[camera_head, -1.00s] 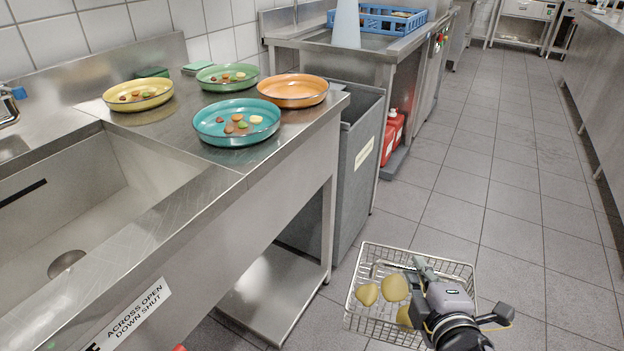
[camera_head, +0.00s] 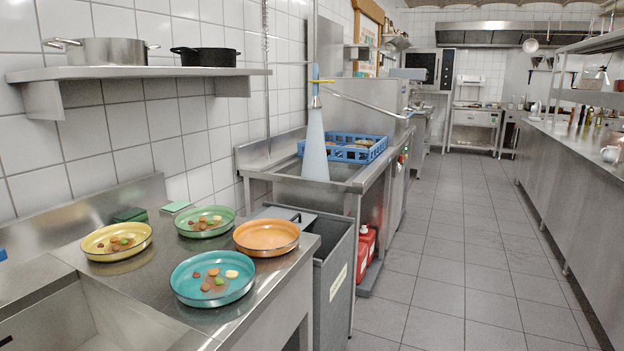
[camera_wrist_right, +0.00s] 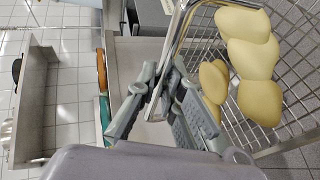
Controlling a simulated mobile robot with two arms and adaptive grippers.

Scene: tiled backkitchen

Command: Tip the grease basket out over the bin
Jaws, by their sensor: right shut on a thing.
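The grease basket (camera_wrist_right: 297,75) is a wire mesh basket on the right side of the right wrist view. Several pale yellow lumps (camera_wrist_right: 252,58) lie in it. My right gripper (camera_wrist_right: 165,92) is shut on the basket's wire handle. The bin (camera_head: 334,283) is a tall grey container with a pale label in the head view, just right of the counter with the plates. Its top is open, and its inside is mostly hidden. The basket and both grippers are outside the head view. My left gripper shows in no current view.
Yellow, green, teal and orange plates, (camera_head: 117,241) the yellow one leftmost, stand on the steel counter (camera_head: 150,290) beside the bin. Behind the bin is a steel table with a blue rack (camera_head: 343,148). Red canisters (camera_head: 366,246) stand below it. The tiled aisle floor (camera_head: 450,270) is clear.

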